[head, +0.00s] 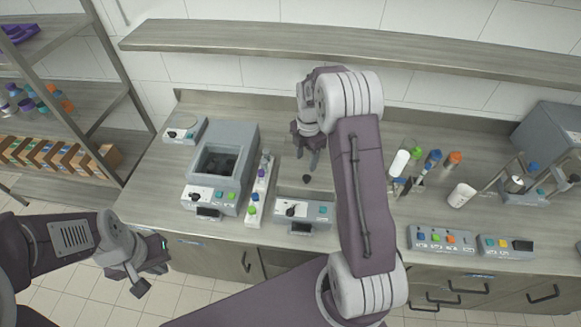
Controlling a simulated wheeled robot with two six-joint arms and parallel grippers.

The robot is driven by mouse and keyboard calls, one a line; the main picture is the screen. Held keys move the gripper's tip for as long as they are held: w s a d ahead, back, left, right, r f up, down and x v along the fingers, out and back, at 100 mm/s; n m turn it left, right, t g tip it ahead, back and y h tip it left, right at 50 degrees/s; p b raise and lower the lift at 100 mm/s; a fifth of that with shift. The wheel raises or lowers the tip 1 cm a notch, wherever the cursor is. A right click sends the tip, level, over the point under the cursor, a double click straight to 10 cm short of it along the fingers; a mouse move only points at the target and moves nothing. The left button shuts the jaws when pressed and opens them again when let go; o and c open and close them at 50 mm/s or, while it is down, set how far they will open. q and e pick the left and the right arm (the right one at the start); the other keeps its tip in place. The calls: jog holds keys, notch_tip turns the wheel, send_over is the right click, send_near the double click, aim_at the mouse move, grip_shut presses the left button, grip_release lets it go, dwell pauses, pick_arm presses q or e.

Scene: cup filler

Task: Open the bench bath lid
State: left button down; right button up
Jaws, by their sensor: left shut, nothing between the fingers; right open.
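A grey box-shaped unit (247,150) with a dark recessed top and a front control panel stands on the bench, left of centre. A second, lower unit (308,210) with a control panel stands to its right, partly behind my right arm. A small dark knob (306,180) shows above its panel. I cannot tell for certain which unit is the bench bath; no raised lid shows. My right gripper (307,163) is open, pointing down just above the knob, with nothing in it. My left gripper (150,279) is shut and empty, in front of the bench at lower left.
A narrow strip with coloured caps (262,188) stands between the two units. Tubes and bottles (400,165), a white cup (461,195) and two button panels (442,240) are on the right. A wall shelf (350,42) runs above; a rack (60,110) stands left.

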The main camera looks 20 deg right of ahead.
jog(key=s+d, duration=0.1)
jog(key=d, duration=0.1)
jog(key=p, duration=0.2)
send_over(307, 177)
jog(key=f, duration=0.5)
jog(key=shift+a+f, duration=0.1)
jog(key=shift+a, duration=0.2)
jog(key=f, duration=0.2)
jog(key=f+p, duration=0.1)
jog(key=shift+d+f, duration=0.25)
jog(key=shift+d, duration=0.05)
jog(key=shift+s+d+f, duration=0.15)
jog(key=shift+d, duration=0.05)
jog(key=shift+a, duration=0.25)
jog(key=c, duration=0.4)
jog(key=shift+w+a, duration=0.1)
jog(key=shift+w, duration=0.1)
jog(key=c, duration=0.5)
grip_shut()
pick_arm(q)
jog(key=r, duration=0.3)
jog(key=shift+s+d+r, duration=0.1)
jog(key=shift+s+d, duration=0.1)
jog(key=shift+d, duration=0.1)
